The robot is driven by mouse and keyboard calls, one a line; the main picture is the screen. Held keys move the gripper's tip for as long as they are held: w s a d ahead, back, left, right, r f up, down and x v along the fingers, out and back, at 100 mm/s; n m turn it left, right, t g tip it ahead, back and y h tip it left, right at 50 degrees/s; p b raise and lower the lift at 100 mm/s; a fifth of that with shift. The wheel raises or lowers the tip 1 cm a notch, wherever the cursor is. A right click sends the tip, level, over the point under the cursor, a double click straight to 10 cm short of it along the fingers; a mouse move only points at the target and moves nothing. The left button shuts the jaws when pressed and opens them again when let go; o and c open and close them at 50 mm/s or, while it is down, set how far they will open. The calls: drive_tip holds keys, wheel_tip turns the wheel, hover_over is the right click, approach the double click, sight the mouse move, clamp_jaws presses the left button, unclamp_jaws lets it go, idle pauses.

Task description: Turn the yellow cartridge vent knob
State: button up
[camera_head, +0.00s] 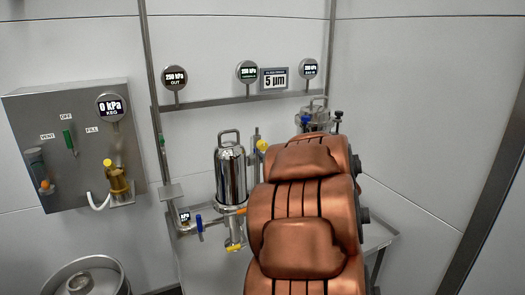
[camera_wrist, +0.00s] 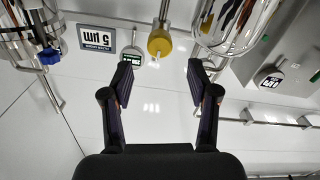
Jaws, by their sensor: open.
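A yellow knob (camera_wrist: 159,42) on a metal stem shows at the top middle of the wrist view, which looks upside down. In the head view a yellow knob (camera_head: 262,145) sits just left of my copper-coloured arm, right of the tall steel filter housing (camera_head: 230,172). My gripper (camera_wrist: 160,84) is open and empty. Its two dark fingers stand wide apart, and the knob appears beyond the gap between their tips, not between the pads. In the head view my arm hides the gripper.
Polished housings (camera_wrist: 232,22) flank the knob in the wrist view. A "5 µm" sign (camera_head: 274,79) and round gauges (camera_head: 247,72) are on the back wall. A steel panel (camera_head: 72,135) with a brass valve (camera_head: 117,180) stands left. A yellow handle (camera_head: 234,247) is below the tall housing.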

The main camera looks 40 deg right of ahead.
sight(264, 147)
drive_tip(key=x, duration=0.6)
drive_tip(key=shift+w+d+f, duration=0.1)
drive_tip(key=shift+w+f, duration=0.05)
drive_tip(key=shift+w, duration=0.05)
drive_tip(key=shift+w+d+b, duration=0.2)
drive_tip(key=shift+w+b, duration=0.1)
drive_tip(key=shift+w, duration=0.3)
clamp_jaws()
